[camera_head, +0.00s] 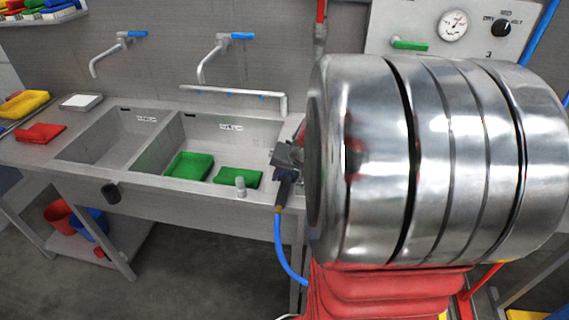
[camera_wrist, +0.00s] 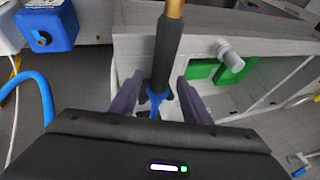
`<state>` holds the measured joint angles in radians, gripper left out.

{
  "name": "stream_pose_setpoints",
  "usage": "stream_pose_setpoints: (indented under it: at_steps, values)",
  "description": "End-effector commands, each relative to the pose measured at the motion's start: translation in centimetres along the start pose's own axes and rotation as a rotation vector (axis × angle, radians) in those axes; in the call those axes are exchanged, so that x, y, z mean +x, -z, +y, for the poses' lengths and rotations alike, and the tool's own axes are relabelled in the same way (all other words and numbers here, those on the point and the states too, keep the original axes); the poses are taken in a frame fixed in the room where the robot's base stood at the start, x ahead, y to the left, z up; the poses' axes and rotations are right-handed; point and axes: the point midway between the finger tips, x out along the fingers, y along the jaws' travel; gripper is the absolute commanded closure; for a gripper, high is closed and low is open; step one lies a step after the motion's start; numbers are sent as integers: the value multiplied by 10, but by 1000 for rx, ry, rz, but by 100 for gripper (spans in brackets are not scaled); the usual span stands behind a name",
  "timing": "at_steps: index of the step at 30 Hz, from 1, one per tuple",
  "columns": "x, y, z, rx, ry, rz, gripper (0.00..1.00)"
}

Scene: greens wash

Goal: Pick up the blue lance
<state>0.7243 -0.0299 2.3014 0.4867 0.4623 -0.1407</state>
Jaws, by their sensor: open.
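The blue lance (camera_head: 284,192) is at the right front corner of the sink bench in the head view, with a dark sleeve, a brass end and a blue hose (camera_head: 284,255) hanging below. In the wrist view the lance (camera_wrist: 167,50) runs up between the fingers, with its brass end at the top and blue parts low down. My gripper (camera_head: 286,160) is at the lance's upper part in the head view, partly hidden by my arm. In the wrist view my gripper (camera_wrist: 160,80) is open, one finger on each side of the lance. Contact cannot be told.
A blue box (camera_wrist: 47,27) is at upper left in the wrist view.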

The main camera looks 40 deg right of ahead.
Motion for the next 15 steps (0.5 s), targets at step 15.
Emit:
stream_pose_setpoints:
  at_steps: [15]
  values:
    - [0,0,0,0,0,0,72]
